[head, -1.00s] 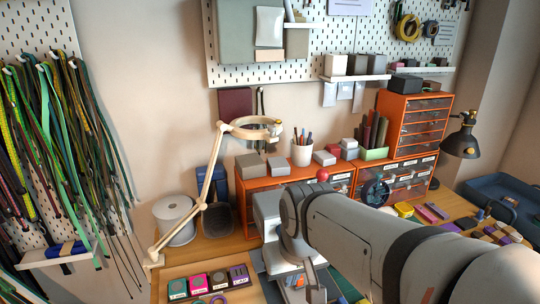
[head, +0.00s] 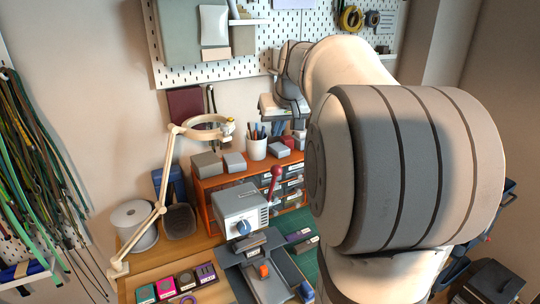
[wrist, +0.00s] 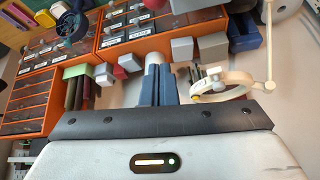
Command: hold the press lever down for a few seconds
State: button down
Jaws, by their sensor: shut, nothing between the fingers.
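The press (head: 238,208) is a light grey box with a blue knob on its front, standing on the bench in the head view. Its lever (head: 274,178) has a red ball end and stands up at the press's right side, with nothing touching it. My gripper (head: 279,128) is above and behind the lever in the head view, apart from it and partly hidden by my own wrist. In the wrist view my gripper (wrist: 157,58) shows two blue-grey fingers shut together and empty.
A ring lamp (head: 168,180) on a jointed arm stands left of the press. A pen cup (head: 256,149), small grey boxes (head: 234,162) and orange drawers (head: 207,205) are behind it. The pegboard (head: 260,66) is beyond. Colored blocks lie in a tray (head: 205,295) at front left.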

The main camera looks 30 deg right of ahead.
jog(key=f, duration=0.3)
jog(key=w+f+p, duration=0.1)
jog(key=f, duration=0.5)
jog(key=shift+w+p, duration=0.35)
jog(key=shift+p, duration=0.05)
jog(key=shift+s+a+f, duration=0.1)
jog(key=shift+s+f, duration=0.05)
jog(key=shift+s, duration=0.15)
jog(key=shift+f+b, duration=0.15)
jog(key=shift+b, duration=0.2)
